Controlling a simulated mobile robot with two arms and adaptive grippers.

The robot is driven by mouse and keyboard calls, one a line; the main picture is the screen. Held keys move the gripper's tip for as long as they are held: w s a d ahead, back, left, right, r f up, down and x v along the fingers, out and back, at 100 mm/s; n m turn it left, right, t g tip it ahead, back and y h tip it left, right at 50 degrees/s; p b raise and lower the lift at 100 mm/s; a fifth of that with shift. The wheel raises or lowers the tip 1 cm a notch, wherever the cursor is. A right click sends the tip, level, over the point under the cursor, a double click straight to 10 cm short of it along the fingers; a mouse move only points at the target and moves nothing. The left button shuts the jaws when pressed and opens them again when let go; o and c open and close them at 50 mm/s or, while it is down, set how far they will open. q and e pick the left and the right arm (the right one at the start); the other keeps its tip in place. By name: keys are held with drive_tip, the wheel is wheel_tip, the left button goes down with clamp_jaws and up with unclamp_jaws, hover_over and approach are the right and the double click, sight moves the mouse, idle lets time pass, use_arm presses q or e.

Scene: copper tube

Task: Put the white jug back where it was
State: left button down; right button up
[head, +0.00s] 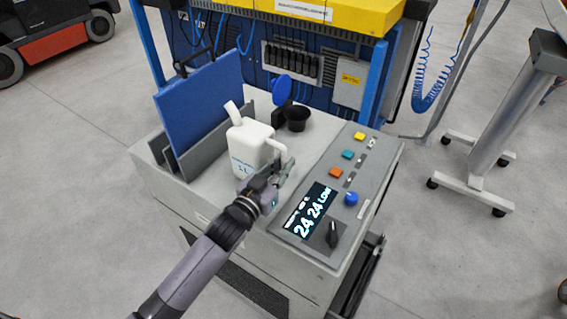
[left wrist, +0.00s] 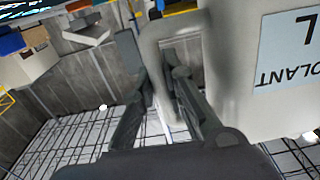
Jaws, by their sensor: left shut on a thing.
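The white jug (head: 250,150) is upright over the light grey top of the machine cabinet (head: 205,195), with its spout at the upper left. Whether its base touches the top is hard to tell. My left gripper (head: 277,174) is at its right side, shut on the jug's handle. In the left wrist view, the two fingers (left wrist: 165,95) of this gripper are on either side of the pale handle (left wrist: 160,65), and the jug's body (left wrist: 235,60) with a light blue label fills the right. My right gripper is not in view.
A black filler opening (head: 298,118) with a raised blue cap (head: 281,90) is just behind the jug. A blue panel (head: 200,108) stands in a grey holder to its left. A sloping control panel (head: 330,190) with a display and knobs lies to the right.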

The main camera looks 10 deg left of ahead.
use_arm(q)
drive_tip(key=shift+r, duration=0.15)
drive_tip(key=c, duration=1.6)
unclamp_jaws()
drive_tip(key=shift+f, duration=0.2)
drive_tip(key=shift+c, duration=0.2)
drive_tip(key=shift+r, duration=0.15)
drive_tip(key=shift+s+a, duration=0.1)
drive_tip(key=shift+s, duration=0.25)
drive_tip(key=b+v, duration=0.2)
drive_tip(key=v, duration=0.9)
drive_tip(key=shift+s, duration=0.15)
